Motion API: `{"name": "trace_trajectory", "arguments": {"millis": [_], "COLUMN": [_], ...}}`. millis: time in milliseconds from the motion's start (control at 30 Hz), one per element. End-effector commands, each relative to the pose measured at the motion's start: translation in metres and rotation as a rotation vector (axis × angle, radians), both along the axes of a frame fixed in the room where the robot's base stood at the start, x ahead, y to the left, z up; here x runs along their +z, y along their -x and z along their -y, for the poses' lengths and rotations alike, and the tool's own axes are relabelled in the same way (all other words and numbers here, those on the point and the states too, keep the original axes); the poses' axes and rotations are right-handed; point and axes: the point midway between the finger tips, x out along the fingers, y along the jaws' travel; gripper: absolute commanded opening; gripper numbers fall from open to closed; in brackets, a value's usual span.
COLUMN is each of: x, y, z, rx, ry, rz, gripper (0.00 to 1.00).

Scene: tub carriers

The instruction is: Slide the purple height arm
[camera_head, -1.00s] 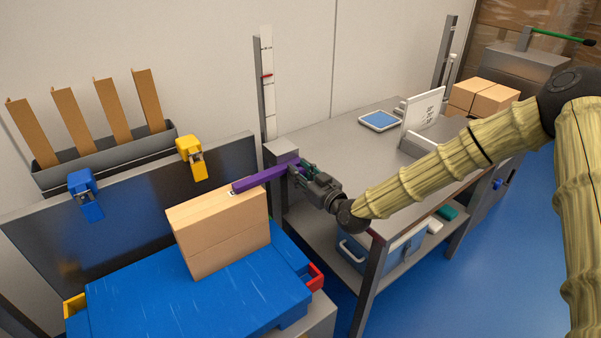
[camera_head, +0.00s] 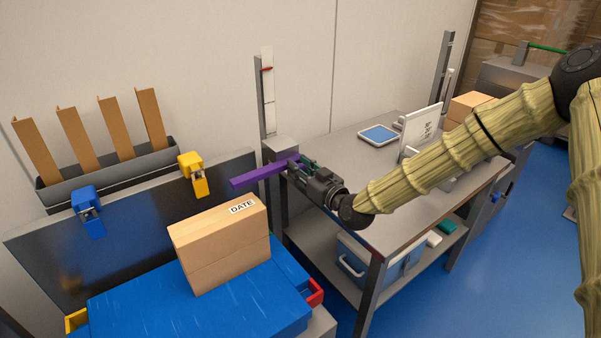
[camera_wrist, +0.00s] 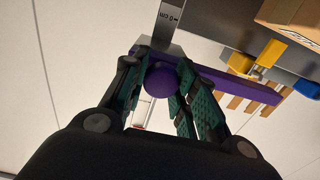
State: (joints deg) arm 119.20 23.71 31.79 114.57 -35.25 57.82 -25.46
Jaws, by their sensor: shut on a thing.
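The purple height arm (camera_head: 262,176) reaches out left from the grey upright post, above the cardboard box (camera_head: 215,250). There is a visible gap between the arm and the box top, which bears a "DATE" label. My gripper (camera_head: 300,170) is shut on the arm near its post end. In the wrist view, the green-padded fingers (camera_wrist: 168,85) close on a round purple knob of the arm, and the purple bar (camera_wrist: 245,88) runs to the right behind them.
The box rests on a blue tub lid (camera_head: 200,308). A dark panel with a blue clip (camera_head: 87,208) and a yellow clip (camera_head: 194,175) stands behind it. A grey bench (camera_head: 345,165) with a blue-topped device (camera_head: 378,134) is at right.

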Motion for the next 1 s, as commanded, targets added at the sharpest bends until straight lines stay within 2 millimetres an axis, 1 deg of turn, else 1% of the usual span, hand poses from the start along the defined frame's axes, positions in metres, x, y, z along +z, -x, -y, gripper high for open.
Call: {"name": "trace_trajectory", "arguments": {"millis": [33,200,233,300,333,633,767,867,1000], "x": [0.006,0.008,0.008,0.007,0.007,0.004,0.003,0.003,0.004], "y": [-0.003,-0.003,-0.003,-0.003,-0.003,-0.001,0.003,0.013,0.032], "z": [0.0,0.0,0.001,0.0,0.0,0.0,0.004,0.011,0.026], "rx": [-0.003,-0.004,-0.004,-0.004,-0.004,-0.002,-0.002,-0.001,-0.003], "ry": [-0.005,-0.006,-0.007,-0.006,-0.005,-0.003,-0.003,-0.002,-0.003], "rz": [0.01,0.012,0.013,0.012,0.011,0.006,0.005,0.005,0.005], "gripper": [0.0,0.0,0.34,0.46,0.51,0.51,0.51,0.51,0.51]}}
